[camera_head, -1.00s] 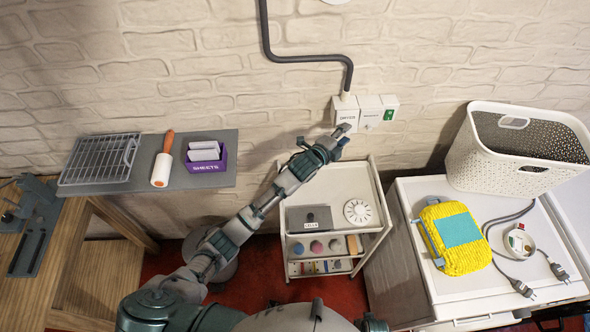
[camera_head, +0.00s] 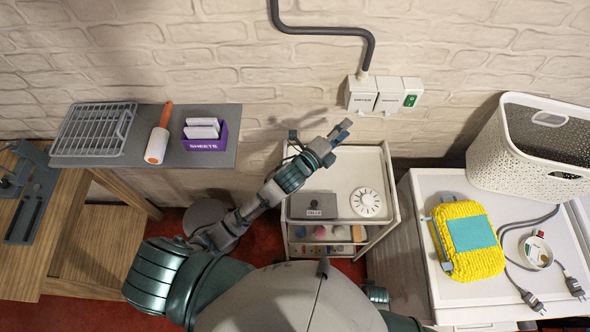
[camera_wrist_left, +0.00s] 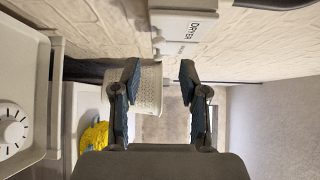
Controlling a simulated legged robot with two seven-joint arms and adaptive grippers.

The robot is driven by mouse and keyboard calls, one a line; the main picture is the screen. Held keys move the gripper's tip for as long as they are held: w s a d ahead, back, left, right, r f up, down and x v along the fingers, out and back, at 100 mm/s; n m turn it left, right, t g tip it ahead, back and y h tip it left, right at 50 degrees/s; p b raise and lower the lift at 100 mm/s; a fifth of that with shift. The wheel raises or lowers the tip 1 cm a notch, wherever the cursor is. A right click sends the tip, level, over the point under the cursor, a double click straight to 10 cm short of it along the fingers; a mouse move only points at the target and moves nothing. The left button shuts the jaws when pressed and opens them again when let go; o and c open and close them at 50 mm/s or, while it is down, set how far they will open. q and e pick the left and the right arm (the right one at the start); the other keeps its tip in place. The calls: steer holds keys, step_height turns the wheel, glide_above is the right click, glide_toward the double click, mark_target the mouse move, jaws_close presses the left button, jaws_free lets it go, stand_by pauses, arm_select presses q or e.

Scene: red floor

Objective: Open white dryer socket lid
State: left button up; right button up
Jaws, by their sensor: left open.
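The white dryer socket (camera_head: 361,95) is on the brick wall, the leftmost of a row of white boxes, with a grey conduit entering its top. Its lettered lid looks closed. It also shows at the top of the left wrist view (camera_wrist_left: 187,33), with "DRYER" on its face. My left gripper (camera_head: 342,130) is open and empty, below and slightly left of the socket, apart from it. In the left wrist view its two blue-padded fingers (camera_wrist_left: 158,84) stand apart with nothing between them, and the socket lies beyond and above them. My right gripper is not visible.
A second white box (camera_head: 390,95) and a green switch (camera_head: 410,100) adjoin the socket. A white trolley (camera_head: 345,170) stands below. At right are a perforated basket (camera_head: 490,150) and a yellow bundle (camera_head: 470,240); at left, a shelf (camera_head: 170,157) with a rack and purple box.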

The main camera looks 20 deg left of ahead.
arm_select(q)
steer(key=b+v, duration=0.1)
steer(key=v, duration=1)
steer(key=s+a+f+n+g+y, duration=0.1)
steer(key=a+f+n+g+y, duration=0.2)
steer(key=f+n, duration=0.5)
steer(key=shift+s+a+f+n+y, duration=0.3)
steer(key=shift+s+a+f+y, duration=0.1)
steer(key=shift+a+f+y, duration=0.7)
steer(key=shift+a+r, duration=0.15)
steer(key=shift+r, duration=0.05)
